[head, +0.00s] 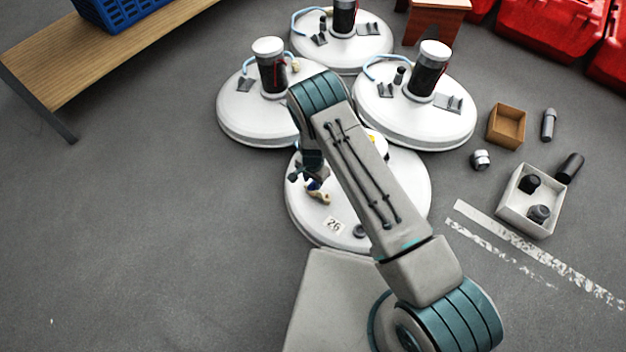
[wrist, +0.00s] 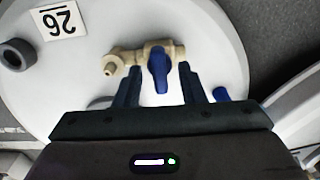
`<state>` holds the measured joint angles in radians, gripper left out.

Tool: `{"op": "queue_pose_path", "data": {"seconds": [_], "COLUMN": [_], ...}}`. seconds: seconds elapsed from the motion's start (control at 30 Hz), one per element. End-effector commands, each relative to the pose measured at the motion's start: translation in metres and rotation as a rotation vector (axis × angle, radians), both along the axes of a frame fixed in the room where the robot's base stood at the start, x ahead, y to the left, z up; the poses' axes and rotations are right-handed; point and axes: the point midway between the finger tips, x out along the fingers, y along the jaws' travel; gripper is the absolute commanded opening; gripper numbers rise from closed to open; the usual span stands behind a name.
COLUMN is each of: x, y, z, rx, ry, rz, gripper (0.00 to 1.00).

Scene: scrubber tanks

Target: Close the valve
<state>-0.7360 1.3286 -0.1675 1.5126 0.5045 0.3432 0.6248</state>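The valve (wrist: 128,56) has a beige body and a blue handle (wrist: 158,76) on the white tank marked 26 (wrist: 75,70). In the wrist view the handle lies crosswise to the body. In the head view the valve (head: 322,197) is small, on the near tank (head: 304,222), partly covered by my arm. My gripper (wrist: 160,66) is open, one finger on each side of the blue handle, with visible gaps. In the head view my gripper (head: 306,174) is just above the valve. Whether the fingertips reach below the handle's top cannot be told.
Several other white tanks (head: 243,115) with dark cylinders stand behind. A grey ring (wrist: 17,54) sits by the 26 label (wrist: 60,20). A wooden bench (head: 90,50) is at left. Boxes (head: 530,215) and loose parts lie at right. The floor at left is clear.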

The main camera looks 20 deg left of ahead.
Motion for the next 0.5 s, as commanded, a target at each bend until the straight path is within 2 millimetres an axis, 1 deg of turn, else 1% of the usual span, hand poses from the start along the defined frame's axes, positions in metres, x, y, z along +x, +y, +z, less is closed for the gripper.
{"op": "queue_pose_path", "data": {"seconds": [0.17, 0.27, 0.37, 0.5], "x": [0.0, 0.001, 0.001, 0.001], "y": [0.0, -0.001, 0.0, 0.0], "z": [0.002, 0.011, 0.029, 0.062], "rx": [0.0, 0.0, 0.001, 0.001], "ry": [-0.001, -0.001, -0.001, -0.001], "rz": [0.0, 0.0, 0.0, -0.001], "gripper": [0.36, 0.36, 0.36, 0.36]}}
